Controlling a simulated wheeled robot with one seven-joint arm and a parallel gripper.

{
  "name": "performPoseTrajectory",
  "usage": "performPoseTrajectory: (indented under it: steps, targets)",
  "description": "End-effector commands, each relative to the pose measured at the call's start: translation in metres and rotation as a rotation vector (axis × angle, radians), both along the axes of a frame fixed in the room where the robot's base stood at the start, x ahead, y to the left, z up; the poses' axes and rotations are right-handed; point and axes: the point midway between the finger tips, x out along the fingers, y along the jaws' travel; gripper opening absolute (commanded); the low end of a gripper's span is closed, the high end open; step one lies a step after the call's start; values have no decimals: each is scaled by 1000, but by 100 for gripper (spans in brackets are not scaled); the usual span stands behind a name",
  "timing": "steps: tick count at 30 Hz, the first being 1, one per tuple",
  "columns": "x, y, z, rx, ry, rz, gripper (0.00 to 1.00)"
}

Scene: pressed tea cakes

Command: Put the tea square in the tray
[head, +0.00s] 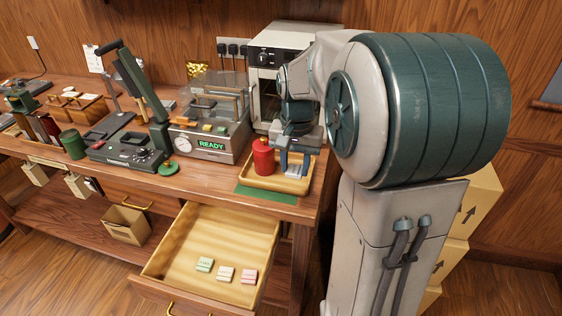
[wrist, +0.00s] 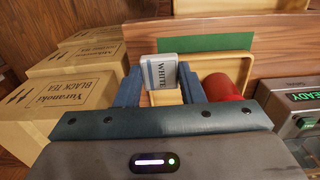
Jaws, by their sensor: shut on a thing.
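A grey-white tea square marked WHITE (wrist: 163,72) is gripped between the blue fingers of my gripper (wrist: 160,88) in the wrist view. In the head view my gripper (head: 292,166) is low over the right part of the wooden tray (head: 262,186). The tray also shows in the wrist view (wrist: 236,60), behind and below the square. I cannot tell whether the square touches the tray floor. A red canister (head: 263,157) stands in the tray, left of my gripper in the head view; it also shows in the wrist view (wrist: 221,86).
The tray sits on a green mat (head: 254,194) near the bench's front right corner. Below, an open drawer (head: 196,242) holds green, whitish and pink pieces. Cardboard boxes (wrist: 75,100) are beside the bench.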

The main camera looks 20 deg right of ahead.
Motion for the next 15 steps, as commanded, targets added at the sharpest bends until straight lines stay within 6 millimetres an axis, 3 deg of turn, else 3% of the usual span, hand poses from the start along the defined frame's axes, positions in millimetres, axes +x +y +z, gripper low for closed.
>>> performPoseTrajectory:
  steps: [15]
  targets:
    - [80, -35, -53, 1, 3, 0, 14]
